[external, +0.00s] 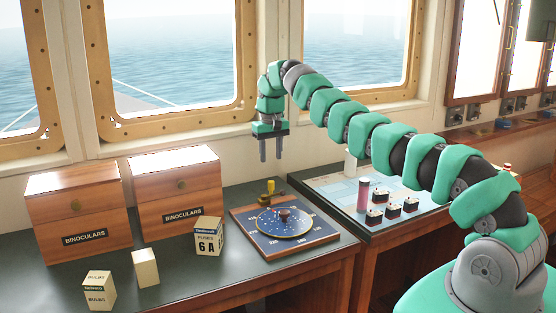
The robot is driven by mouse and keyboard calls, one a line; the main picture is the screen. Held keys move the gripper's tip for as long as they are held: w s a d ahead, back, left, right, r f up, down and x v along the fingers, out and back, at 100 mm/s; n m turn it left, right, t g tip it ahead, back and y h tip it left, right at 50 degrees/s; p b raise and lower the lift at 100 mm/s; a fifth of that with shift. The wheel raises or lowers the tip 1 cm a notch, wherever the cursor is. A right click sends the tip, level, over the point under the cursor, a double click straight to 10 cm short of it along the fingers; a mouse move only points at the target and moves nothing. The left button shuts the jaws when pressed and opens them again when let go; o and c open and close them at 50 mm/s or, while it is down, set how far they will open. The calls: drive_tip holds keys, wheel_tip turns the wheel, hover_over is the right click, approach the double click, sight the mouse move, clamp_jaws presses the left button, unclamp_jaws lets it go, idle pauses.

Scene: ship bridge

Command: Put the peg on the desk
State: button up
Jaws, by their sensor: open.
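A small yellow upright piece (270,187), which looks like the peg, stands at the back edge of a wooden-framed blue board (322,236). My gripper (271,160) points down, open and empty, with two grey fingers apart. In the picture it is just above the yellow piece; the depth between them is hard to tell.
Two wooden binocular boxes (77,218) (176,190) stand at the back left. A fuse box (208,236), a plain cream box (145,267) and a bulb box (99,289) stand nearer. A chart panel (325,187) on the right holds a pink cylinder (363,195) and several black blocks.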

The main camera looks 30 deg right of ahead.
drive_tip(key=s+d+r+t, duration=0.2)
drive_tip(key=r+t, duration=0.2)
drive_tip(key=r, duration=1.4)
drive_tip(key=s+d+r+t, duration=0.2)
drive_tip(key=r+t, duration=0.1)
drive_tip(key=r, duration=1.5)
drive_tip(key=s+d+r+t, duration=0.2)
drive_tip(key=s+r+t, duration=0.2)
drive_tip(key=s+r, duration=0.8)
drive_tip(key=s+d+r+t, duration=0.2)
drive_tip(key=s+r+t, duration=0.2)
drive_tip(key=s+r, duration=0.8)
drive_tip(key=s, duration=0.3)
drive_tip(key=shift+s, duration=0.15)
